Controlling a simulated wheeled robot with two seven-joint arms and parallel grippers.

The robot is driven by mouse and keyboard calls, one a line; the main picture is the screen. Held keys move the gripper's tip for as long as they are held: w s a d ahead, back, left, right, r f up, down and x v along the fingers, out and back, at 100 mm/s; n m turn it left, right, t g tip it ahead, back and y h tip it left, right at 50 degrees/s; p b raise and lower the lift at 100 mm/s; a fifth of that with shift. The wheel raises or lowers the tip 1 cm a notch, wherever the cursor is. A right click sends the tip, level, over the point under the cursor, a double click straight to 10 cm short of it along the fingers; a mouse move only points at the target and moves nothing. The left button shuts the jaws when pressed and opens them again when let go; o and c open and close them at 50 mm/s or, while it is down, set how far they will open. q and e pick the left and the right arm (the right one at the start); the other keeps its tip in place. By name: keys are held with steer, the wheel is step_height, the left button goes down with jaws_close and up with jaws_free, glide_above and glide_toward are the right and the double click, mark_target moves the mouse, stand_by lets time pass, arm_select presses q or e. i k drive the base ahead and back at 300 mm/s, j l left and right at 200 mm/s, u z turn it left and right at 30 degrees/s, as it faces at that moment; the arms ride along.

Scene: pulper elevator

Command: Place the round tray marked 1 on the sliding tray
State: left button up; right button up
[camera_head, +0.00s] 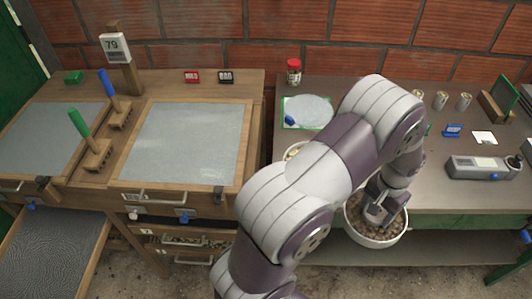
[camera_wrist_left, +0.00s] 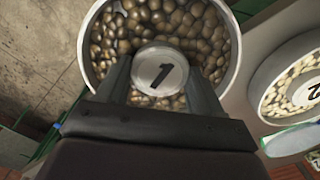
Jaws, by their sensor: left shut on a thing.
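The round tray marked 1 (camera_head: 379,242) is a white bowl-like tray full of brown beans. It shows in the left wrist view (camera_wrist_left: 232,50) with a disc marked 1 (camera_wrist_left: 160,72) at its centre. My left gripper (camera_head: 378,211) is shut on this central piece, with a finger on either side of the disc. The tray looks level and overlaps the right table's front edge; its exact height is unclear. A pulled-out flat tray (camera_head: 52,243) with a grey patterned surface is at lower left; I cannot tell whether it is the sliding tray. My right gripper is not in view.
A second round tray marked 2 (camera_wrist_left: 268,85) with pale beans is mostly hidden behind my arm in the head view. The wooden bench (camera_head: 255,85) holds grey panels and brushes. Drawers (camera_head: 190,240) are below. A scanner-like device (camera_head: 480,168) lies on the right table.

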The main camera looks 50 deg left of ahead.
mark_target(39, 274)
steer(key=k+u, duration=0.2)
steer(key=u, duration=0.2)
steer(key=k+j+u, duration=0.15)
steer(key=u, duration=0.25)
steer(key=k+j+u, duration=0.15)
steer(key=u, duration=0.25)
steer(key=k+j+u, duration=0.2)
steer(key=u, duration=0.25)
